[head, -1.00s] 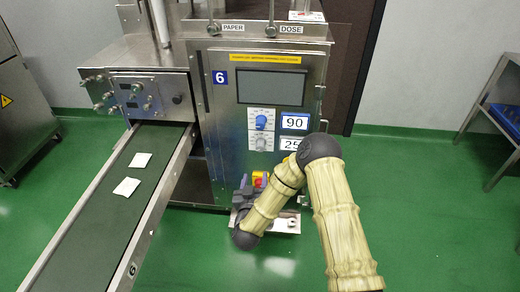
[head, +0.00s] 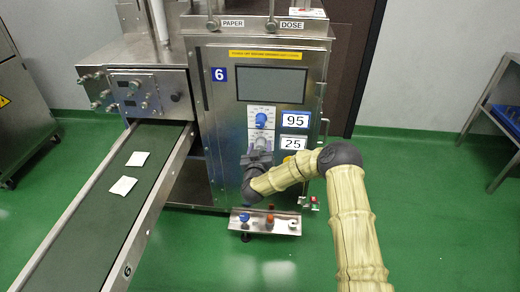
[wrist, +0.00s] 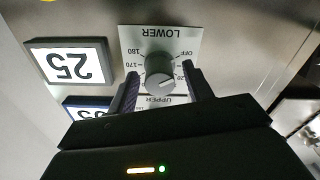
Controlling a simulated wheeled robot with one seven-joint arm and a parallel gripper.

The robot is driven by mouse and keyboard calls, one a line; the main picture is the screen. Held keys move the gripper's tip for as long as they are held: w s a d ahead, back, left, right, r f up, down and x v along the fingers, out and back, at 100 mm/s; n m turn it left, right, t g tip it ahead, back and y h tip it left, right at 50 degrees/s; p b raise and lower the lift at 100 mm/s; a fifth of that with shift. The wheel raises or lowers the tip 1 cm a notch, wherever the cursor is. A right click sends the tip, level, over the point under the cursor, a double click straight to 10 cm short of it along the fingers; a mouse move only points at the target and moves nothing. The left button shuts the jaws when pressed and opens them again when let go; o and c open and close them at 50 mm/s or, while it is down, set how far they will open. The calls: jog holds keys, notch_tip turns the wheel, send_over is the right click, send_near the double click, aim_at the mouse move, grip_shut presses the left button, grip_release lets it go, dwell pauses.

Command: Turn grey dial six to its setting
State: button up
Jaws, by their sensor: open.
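The grey dial (wrist: 160,70) shows in the wrist view on a pale plate marked LOWER, with OFF, 170 and 180 upside down around it. A pale pointer line on it slants to the lower right. My gripper (wrist: 160,80) is open, one finger on each side of the dial; whether they touch it I cannot tell.
A blue dial (head: 261,119) sits just above, beside a blue-framed card (head: 295,120) reading 95. A dark screen (head: 270,85) is higher up. A shelf with knobs (head: 268,224) juts out below. A conveyor (head: 95,225) with two white packets runs to the left.

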jog(key=shift+w, duration=0.15)
jog(key=shift+c, duration=0.4)
jog(key=c, duration=0.9)
